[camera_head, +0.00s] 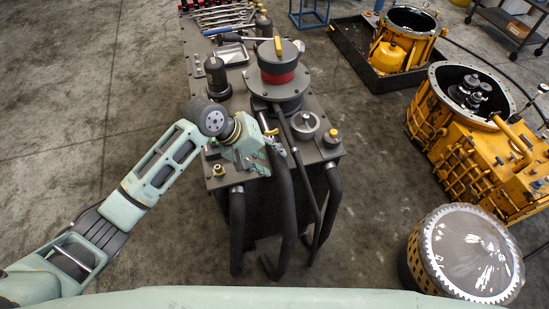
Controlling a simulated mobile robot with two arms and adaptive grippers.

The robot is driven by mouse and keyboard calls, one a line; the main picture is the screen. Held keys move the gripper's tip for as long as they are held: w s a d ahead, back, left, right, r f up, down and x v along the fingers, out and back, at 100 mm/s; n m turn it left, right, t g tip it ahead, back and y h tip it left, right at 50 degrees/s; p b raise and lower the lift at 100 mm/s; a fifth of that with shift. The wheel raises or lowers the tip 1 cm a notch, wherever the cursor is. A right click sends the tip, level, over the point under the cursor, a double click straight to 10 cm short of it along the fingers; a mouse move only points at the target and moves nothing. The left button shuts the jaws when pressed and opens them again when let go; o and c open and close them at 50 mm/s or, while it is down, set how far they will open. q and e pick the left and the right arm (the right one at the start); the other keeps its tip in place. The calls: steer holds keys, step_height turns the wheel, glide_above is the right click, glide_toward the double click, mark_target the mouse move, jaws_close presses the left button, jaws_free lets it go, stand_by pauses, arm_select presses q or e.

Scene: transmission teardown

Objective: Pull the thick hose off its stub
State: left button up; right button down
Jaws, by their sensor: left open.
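Several dark hoses hang over the front of the dark bench (308,100). A thick hose (283,205) runs down in the middle, just beyond my left gripper's fingers. Another thick hose (237,232) hangs at the left from a silver collar, and one (331,205) hangs at the right. A thinner hose (309,180) runs between. I cannot tell which one is meant. My left gripper (275,156) is open above the bench's front, fingers pointing right, close to the middle hose; contact is unclear. The stub of the middle hose is hidden. My right gripper is not in view.
A round housing with a red band (277,74) stands on the bench, with a dark cylinder (217,78) to its left. Tools lie at the back. Yellow transmission housings (480,150) and a toothed drum (470,252) stand at the right. The floor at left is clear.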

arm_select(q)
steer(key=v, duration=0.9)
